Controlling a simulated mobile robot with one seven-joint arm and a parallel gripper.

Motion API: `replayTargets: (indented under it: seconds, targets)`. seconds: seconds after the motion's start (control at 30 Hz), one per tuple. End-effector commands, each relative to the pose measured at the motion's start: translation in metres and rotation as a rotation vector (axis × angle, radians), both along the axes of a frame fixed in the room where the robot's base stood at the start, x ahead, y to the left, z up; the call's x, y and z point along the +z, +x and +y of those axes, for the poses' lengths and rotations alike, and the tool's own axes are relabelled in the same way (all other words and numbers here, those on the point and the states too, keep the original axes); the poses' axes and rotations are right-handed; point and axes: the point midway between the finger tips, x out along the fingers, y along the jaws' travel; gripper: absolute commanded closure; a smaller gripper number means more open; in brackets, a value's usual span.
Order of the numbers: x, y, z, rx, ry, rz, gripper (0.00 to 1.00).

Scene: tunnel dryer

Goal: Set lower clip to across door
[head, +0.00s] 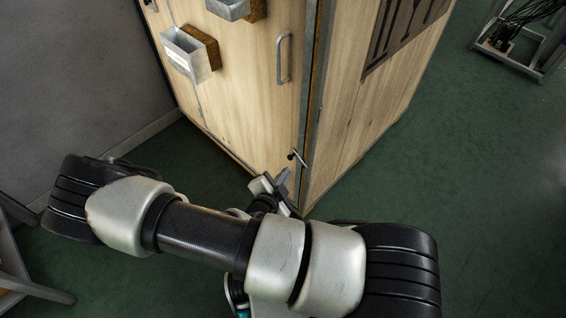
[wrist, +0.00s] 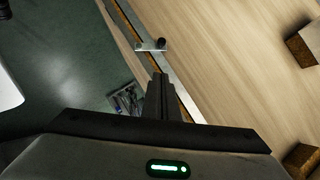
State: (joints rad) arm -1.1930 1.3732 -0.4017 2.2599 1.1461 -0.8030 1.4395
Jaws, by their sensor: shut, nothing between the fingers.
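The wooden door (head: 235,75) of the dryer has a metal strip along its right edge. My gripper (head: 280,178) is just below and left of the clip in the head view. In the wrist view my gripper (wrist: 160,82) has its fingers together and empty, pointing at the clip with a visible gap. I cannot tell the exact depth between them.
A bar handle (head: 284,57) stands out from the door above the clip. Metal boxes (head: 187,54) on brown blocks jut from the door at upper left. A grey wall (head: 70,70) stands at left. Green floor (head: 480,200) is clear at right, with a metal frame (head: 515,45) beyond.

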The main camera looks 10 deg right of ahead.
Motion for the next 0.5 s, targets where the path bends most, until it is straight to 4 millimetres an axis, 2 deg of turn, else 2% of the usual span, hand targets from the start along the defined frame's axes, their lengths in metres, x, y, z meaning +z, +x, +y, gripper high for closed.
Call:
replayTargets:
  seconds: [0.17, 0.5]
  targets:
    - [-0.01, 0.017, -0.01, 0.0, -0.002, -0.002, 1.0]
    - [-0.044, 0.072, -0.043, -0.001, -0.002, 0.002, 1.0]
